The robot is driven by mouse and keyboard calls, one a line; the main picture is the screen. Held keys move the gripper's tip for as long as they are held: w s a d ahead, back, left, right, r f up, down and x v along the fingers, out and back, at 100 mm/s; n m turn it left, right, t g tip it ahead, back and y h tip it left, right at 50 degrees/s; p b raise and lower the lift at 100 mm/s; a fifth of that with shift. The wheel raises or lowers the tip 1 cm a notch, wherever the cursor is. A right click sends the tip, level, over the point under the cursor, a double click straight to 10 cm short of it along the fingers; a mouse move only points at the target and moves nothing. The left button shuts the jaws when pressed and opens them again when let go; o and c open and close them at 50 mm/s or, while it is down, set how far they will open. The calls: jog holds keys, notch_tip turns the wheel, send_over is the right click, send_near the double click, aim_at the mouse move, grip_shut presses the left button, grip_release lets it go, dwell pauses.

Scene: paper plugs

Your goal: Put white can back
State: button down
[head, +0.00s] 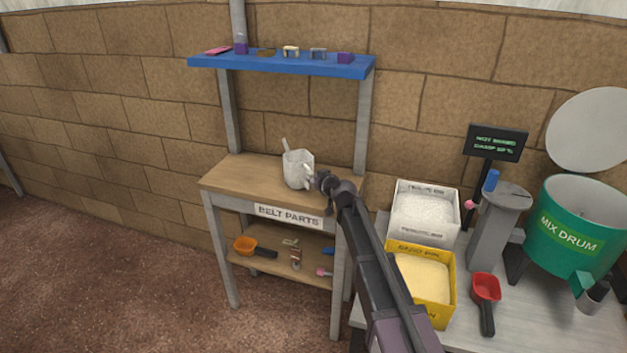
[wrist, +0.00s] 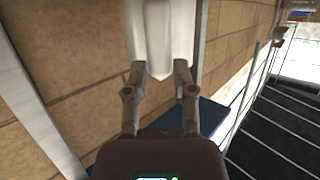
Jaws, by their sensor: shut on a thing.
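The white can (head: 298,166) is at the wooden top of the belt parts bench (head: 235,175), with a thin white spout or handle sticking up at its left. My gripper (head: 311,178) reaches it from the right and is shut on its near right side. In the wrist view the white can (wrist: 140,22) fills the top middle between the fingers of my gripper (wrist: 160,72). The can looks upright or slightly tilted. I cannot tell whether its base touches the bench top.
A blue shelf (head: 280,66) with several small parts is above the bench. A lower shelf holds an orange scoop (head: 246,245). At right are a white bin (head: 424,212), a yellow bin (head: 421,280), a red scoop (head: 486,290) and a green mix drum (head: 568,228). The bench top left of the can is clear.

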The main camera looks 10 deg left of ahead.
jog(key=shift+f, duration=0.1)
jog(key=shift+c, duration=2.2)
grip_release()
jog(key=p+v, duration=0.3)
jog(key=v, duration=0.9)
jog(key=shift+p, duration=0.3)
jog(key=s+d+f+m+g+h, duration=0.2)
jog(key=s+d+f+g+h, duration=0.1)
jog(key=s+d, duration=0.5)
jog(key=s+d+f+m+g+h, duration=0.3)
jog(key=s+d, duration=0.5)
jog(key=d, duration=0.5)
jog(key=s+d+f+m+g+h, duration=0.3)
jog(key=s+d+f, duration=0.3)
jog(key=d, duration=0.5)
jog(key=shift+s+f+g+h, duration=0.2)
jog(key=shift+s+g, duration=0.25)
jog(key=shift+s, duration=0.05)
jog(key=shift+s+f+g+h, duration=0.2)
jog(key=shift+s+g, duration=0.25)
jog(key=shift+s, duration=0.05)
jog(key=shift+o, duration=0.2)
jog(key=shift+a, duration=0.1)
